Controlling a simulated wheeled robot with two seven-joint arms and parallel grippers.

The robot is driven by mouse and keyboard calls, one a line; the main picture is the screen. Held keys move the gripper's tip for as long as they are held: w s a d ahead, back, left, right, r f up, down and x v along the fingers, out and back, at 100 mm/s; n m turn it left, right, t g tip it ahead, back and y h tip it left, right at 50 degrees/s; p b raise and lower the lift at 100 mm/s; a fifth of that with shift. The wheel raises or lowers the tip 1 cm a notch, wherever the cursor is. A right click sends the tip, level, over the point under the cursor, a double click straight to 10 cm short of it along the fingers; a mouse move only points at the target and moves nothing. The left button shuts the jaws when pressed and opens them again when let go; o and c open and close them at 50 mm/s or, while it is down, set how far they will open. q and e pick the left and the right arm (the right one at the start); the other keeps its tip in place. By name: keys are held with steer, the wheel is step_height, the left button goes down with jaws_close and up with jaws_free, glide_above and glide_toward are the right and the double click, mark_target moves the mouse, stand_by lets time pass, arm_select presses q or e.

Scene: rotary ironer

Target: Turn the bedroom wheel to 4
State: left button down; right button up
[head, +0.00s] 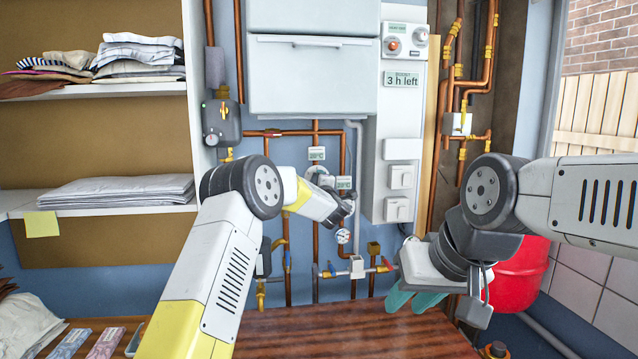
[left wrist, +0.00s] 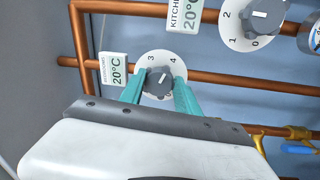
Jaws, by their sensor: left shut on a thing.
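The bedroom wheel is a dark grey knob (left wrist: 158,83) on a white round dial with 3 and 4 showing at its top. Its white mark points up between 3 and 4; the exact setting is hard to read. A small 20°C label (left wrist: 115,70) stands left of it. My left gripper (left wrist: 160,88) has its teal fingers shut on the knob, one on each side. In the head view, my left gripper (head: 345,208) is at the pipes and hides the wheel. My right gripper (head: 412,303) hangs empty above the wooden top, its teal fingers apart.
A kitchen wheel (left wrist: 262,18) sits up and right of the held one. Copper pipes (left wrist: 200,68) run close around. A wooden top (head: 330,330) lies below, mostly clear. A red vessel (head: 520,275) stands behind my right arm. Linen shelves (head: 90,88) are at left.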

arm_select(q)
steer(key=shift+m, duration=0.7)
steer(key=shift+f, duration=0.1)
steer(key=c, duration=0.9)
jaws_free()
steer(key=shift+s, duration=0.15)
steer(key=s, duration=0.5)
steer(key=s+d, duration=0.1)
steer(key=s, duration=0.1)
steer(key=shift+s+f, duration=0.25)
steer(key=shift+f, duration=0.05)
